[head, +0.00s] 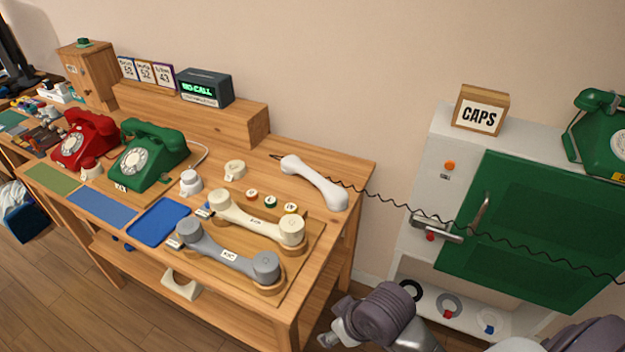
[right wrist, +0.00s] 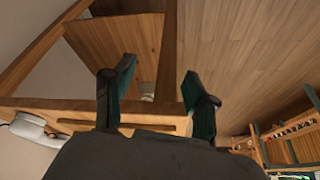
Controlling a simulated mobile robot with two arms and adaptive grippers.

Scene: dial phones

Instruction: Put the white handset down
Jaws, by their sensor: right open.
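The white handset (head: 315,182) lies on the wooden bench top near its back right corner, free of any gripper. A black coiled cord (head: 450,227) runs near it and off to the right. A white shape at the left edge of the right wrist view (right wrist: 30,128) looks like the same handset, with a coiled cord beside it. My right gripper (right wrist: 157,82) is open with nothing between its fingers. In the head view it is low, in front of the bench's right end and apart from the handset. My left gripper is not in view.
A wooden tray (head: 313,252) holds a cream handset (head: 255,221) and a grey handset (head: 225,252). Green (head: 148,155) and red (head: 82,138) phones stand left. A white cabinet (head: 440,150) with a green door (head: 540,220) stands right. A blue tray (head: 158,220) lies in front.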

